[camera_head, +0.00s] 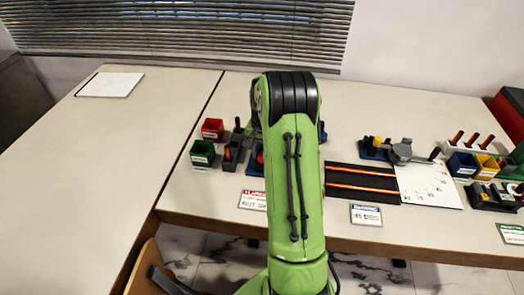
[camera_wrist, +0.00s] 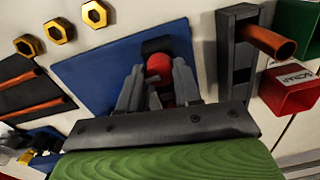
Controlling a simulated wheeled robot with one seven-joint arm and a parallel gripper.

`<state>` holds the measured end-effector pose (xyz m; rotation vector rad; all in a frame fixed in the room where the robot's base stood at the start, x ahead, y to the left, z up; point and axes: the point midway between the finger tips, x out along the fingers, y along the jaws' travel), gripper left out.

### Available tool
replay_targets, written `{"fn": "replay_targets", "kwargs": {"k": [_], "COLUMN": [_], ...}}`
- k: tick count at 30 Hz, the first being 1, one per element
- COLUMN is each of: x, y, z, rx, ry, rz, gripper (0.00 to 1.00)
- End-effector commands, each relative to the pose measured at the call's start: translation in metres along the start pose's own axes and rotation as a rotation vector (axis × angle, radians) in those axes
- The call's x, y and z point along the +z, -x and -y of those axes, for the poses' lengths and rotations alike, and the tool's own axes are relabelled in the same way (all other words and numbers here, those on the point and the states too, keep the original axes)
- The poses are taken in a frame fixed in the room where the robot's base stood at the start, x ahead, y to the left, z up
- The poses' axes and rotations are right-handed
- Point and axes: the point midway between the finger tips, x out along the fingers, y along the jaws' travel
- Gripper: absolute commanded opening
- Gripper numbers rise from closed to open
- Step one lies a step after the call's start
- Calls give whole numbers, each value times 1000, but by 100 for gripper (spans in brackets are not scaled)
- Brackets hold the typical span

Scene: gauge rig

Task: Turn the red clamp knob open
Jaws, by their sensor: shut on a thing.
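The red clamp knob (camera_wrist: 159,66) shows in the upper middle of the wrist view, in front of a black part on a blue base plate (camera_wrist: 90,68). My gripper (camera_wrist: 159,76) has its two grey fingers on either side of the knob and is shut on it. The knob's lower part is hidden by the fingers, and I cannot tell its turn angle.
Right of the plate in the wrist view stand a black holder (camera_wrist: 237,50) with an orange tube (camera_wrist: 270,42) and a red scrap bin (camera_wrist: 290,90). Gold hex nuts (camera_wrist: 57,31) and a black mat with orange rods (camera_wrist: 32,92) lie left. The left table (camera_head: 120,140) is mostly clear.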

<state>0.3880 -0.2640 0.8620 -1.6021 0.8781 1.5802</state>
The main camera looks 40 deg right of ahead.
Motion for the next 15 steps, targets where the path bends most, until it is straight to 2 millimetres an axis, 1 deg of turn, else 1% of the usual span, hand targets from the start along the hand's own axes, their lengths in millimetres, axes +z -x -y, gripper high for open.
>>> {"fn": "replay_targets", "kwargs": {"k": [8, 15], "x": [0, 0], "y": [1, 2], "z": [0, 1], "rx": [0, 0], "ry": [126, 333], "rz": [4, 9], "gripper": [3, 3]}}
